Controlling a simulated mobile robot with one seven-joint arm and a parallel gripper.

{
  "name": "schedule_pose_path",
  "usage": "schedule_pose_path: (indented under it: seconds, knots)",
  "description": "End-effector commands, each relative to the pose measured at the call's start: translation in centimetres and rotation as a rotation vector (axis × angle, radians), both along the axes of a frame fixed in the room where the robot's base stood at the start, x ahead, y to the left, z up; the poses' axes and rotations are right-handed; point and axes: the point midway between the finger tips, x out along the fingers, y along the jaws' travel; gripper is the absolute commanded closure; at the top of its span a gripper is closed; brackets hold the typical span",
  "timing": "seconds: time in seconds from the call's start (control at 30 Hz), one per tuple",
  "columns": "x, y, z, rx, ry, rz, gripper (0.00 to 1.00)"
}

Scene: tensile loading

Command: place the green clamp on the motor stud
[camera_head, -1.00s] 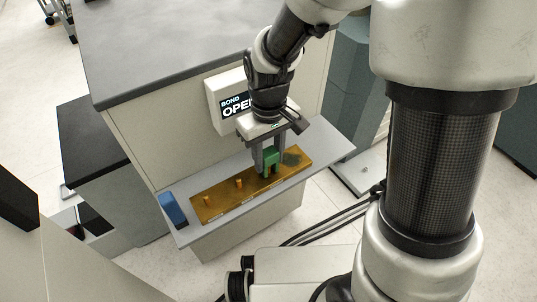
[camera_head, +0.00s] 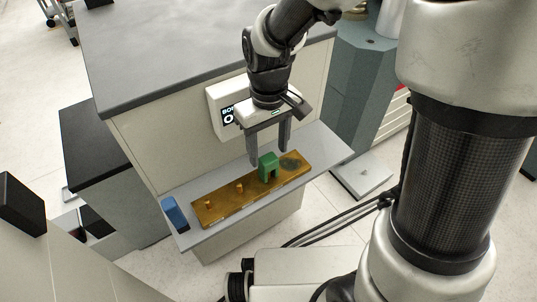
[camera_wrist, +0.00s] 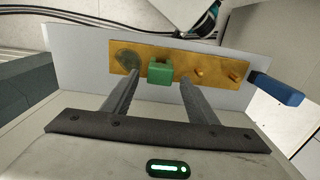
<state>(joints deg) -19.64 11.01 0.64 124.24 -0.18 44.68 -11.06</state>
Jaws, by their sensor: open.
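The green clamp (camera_head: 268,167) sits upright on the brass-coloured plate (camera_head: 222,210), near its right end beside a dark round patch (camera_head: 290,161). Two small studs, the left one (camera_head: 208,204) and the middle one (camera_head: 239,187), stand bare on the plate. Any stud under the clamp is hidden. My gripper (camera_head: 268,160) is open and empty, with its fingers apart, above and behind the clamp. In the wrist view the clamp (camera_wrist: 160,72) appears beyond and between the two fingers (camera_wrist: 158,78), apart from them.
The plate lies on a narrow grey shelf (camera_head: 325,152). A blue block (camera_head: 174,212) is at the shelf's left end. A display box (camera_head: 225,107), partly hidden by my arm, is on the cabinet wall behind. A grey worktop (camera_head: 160,50) is above.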

Motion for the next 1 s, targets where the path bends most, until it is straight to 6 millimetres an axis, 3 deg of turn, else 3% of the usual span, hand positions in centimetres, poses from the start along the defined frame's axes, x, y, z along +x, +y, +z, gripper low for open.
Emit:
schedule_pose_path:
  seconds: [0.03,0.2,0.47,0.67,0.8,1.0]
  knots:
    - [0.1,0.0,1.6,0.001,-0.003,0.0,0.47]
    - [0.0,0.0,4.7,0.0,-0.002,0.001,0.47]
    - [-0.1,-0.5,7.3,0.004,-0.015,-0.015,0.47]
    - [-2.1,-4.8,12.5,0.045,-0.15,-0.167,0.47]
    - [-5.1,-8.7,16.0,0.082,-0.281,-0.319,0.47]
    - [-8.9,-12.0,18.3,0.121,-0.424,-0.48,0.47]
